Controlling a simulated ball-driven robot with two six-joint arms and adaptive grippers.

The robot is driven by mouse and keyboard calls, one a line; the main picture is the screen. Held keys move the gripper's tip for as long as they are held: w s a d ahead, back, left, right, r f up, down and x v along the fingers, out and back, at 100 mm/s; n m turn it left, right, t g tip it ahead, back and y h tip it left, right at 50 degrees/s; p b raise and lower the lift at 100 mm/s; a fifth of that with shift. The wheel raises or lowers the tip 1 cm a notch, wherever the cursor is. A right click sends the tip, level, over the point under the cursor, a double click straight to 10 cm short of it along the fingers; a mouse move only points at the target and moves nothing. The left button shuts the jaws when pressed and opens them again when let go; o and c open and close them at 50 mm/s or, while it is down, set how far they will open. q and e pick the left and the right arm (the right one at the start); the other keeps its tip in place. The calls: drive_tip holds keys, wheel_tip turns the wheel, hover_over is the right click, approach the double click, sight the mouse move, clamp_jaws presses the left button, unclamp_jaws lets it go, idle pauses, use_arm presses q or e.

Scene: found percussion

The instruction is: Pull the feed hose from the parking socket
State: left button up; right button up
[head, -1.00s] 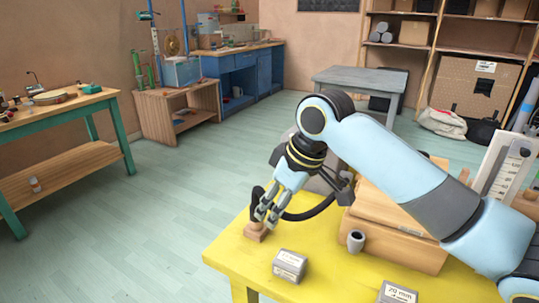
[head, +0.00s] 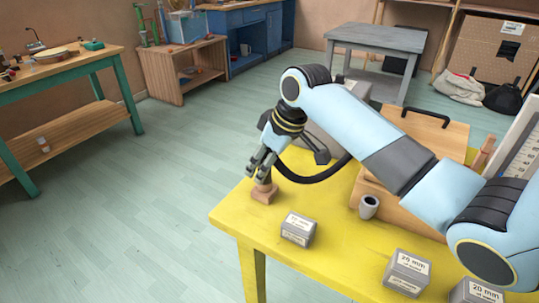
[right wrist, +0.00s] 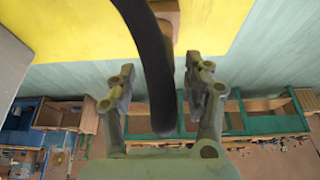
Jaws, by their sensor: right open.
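The feed hose (head: 318,180) is a black curved tube running from the grey unit behind to a small wooden block, the parking socket (head: 264,194), near the yellow table's left corner. Its dark end stands at the block; whether it is still seated is unclear. My right gripper (head: 259,171) is open just above the block, by the hose end. In the right wrist view, the hose (right wrist: 150,55) passes between the spread fingers (right wrist: 160,72), with a gap to each side. The wooden block (right wrist: 168,18) shows beyond it at the top. My left gripper is out of view.
On the yellow table (head: 330,255) stand a grey labelled block (head: 298,229), more such blocks (head: 407,273) at the front right, a grey cup (head: 368,206) and a wooden case (head: 425,130) with a black handle. Open floor lies left of the table.

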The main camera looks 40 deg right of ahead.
drive_tip(key=shift+f, duration=0.1)
drive_tip(key=c, duration=0.4)
clamp_jaws()
drive_tip(key=shift+r+p, duration=1.45)
drive_tip(key=shift+p, duration=0.15)
